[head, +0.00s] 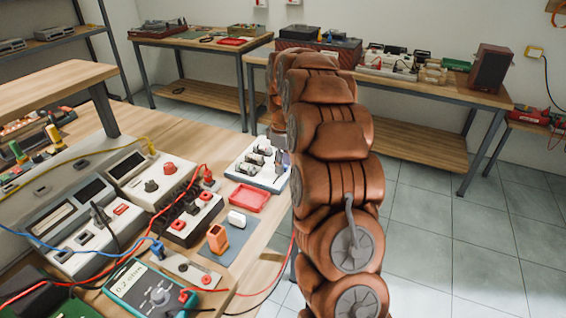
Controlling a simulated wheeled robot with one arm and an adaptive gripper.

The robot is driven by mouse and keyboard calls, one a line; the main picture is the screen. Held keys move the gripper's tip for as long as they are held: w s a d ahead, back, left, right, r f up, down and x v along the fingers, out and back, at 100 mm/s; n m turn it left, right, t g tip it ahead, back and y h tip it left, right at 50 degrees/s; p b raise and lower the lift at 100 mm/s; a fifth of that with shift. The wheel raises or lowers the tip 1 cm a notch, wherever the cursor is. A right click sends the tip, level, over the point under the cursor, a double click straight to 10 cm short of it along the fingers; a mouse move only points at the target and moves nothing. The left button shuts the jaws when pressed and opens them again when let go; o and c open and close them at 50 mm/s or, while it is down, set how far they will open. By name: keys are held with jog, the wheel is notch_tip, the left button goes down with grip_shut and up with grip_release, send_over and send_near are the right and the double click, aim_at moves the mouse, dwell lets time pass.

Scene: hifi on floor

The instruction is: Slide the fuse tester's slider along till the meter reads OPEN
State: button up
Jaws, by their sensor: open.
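My copper-coloured arm rises right of the bench; my gripper is not visible.
Bench instruments (85,198), a black-topped terminal box (186,215), a red tray (248,198) and a white board with cylindrical parts (256,163) crowd the bench. Red, blue, yellow and black leads cross it. Open tiled floor (450,245) lies right of my arm.

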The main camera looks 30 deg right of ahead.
jog(key=shift+c, duration=0.4)
grip_shut()
